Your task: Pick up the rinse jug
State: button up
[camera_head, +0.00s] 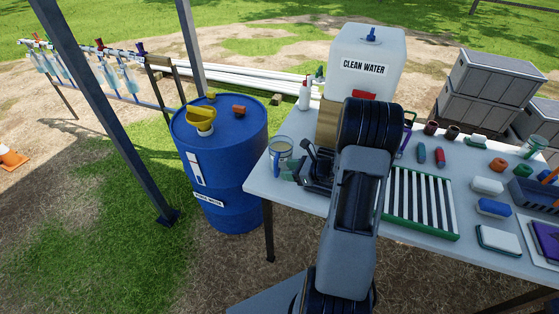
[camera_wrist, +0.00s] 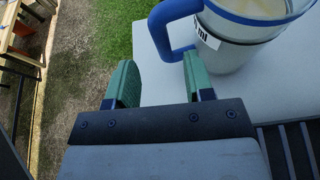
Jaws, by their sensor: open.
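The rinse jug (camera_wrist: 228,40) is a clear jug with a blue rim, a blue handle (camera_wrist: 172,38) and a white label marked in ml. It stands upright near the table's left edge, and its top is cut off in the wrist view. In the head view the jug (camera_head: 281,146) is just beyond my gripper (camera_head: 294,171), partly hidden by it. In the wrist view my gripper (camera_wrist: 160,72) has its two green fingers apart with nothing between them. The handle is just ahead of the fingertips, its lower end close to the right finger. I cannot tell whether they touch.
A white clean water tank (camera_head: 365,58) stands behind my arm, with a white bottle (camera_head: 305,95) beside it. A blue drum (camera_head: 225,170) with a yellow funnel (camera_head: 202,119) stands left of the table. A green-framed rack (camera_head: 422,203) lies right of my arm.

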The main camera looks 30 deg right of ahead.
jog(key=shift+f+p+x, duration=0.15)
jog(key=shift+p+x, duration=0.1)
jog(key=shift+x, duration=1.05)
jog(key=shift+f+p+x, duration=0.1)
jog(key=shift+p+x, duration=0.15)
jog(key=shift+x, duration=1.1)
jog(key=shift+d, duration=0.2)
grip_shut()
jog(key=shift+r, duration=0.1)
